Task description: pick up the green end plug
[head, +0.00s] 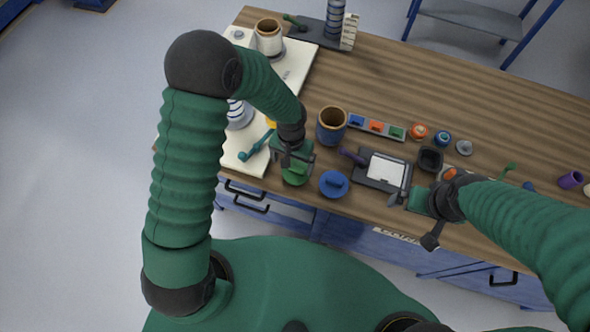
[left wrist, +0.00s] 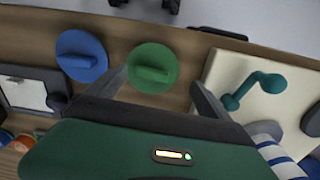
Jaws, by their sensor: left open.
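The green end plug (head: 295,175) is a round disc with a raised bar grip. It lies near the front edge of the wooden table, and it shows whole in the left wrist view (left wrist: 153,68). My left gripper (head: 290,162) is open and empty above it and partly covers it in the head view. In the left wrist view the plug lies between the two spread fingers (left wrist: 160,80), closer to the left finger; I see no contact. My right gripper (head: 405,202) is over the table's front edge at the right; its jaws are not clear.
A blue end plug (head: 334,184) lies just right of the green one. A white board (head: 240,163) with a teal crank (left wrist: 252,90) is to the left. A dark tray with a white pad (head: 384,167), a blue cup (head: 331,125) and small coloured blocks are nearby.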

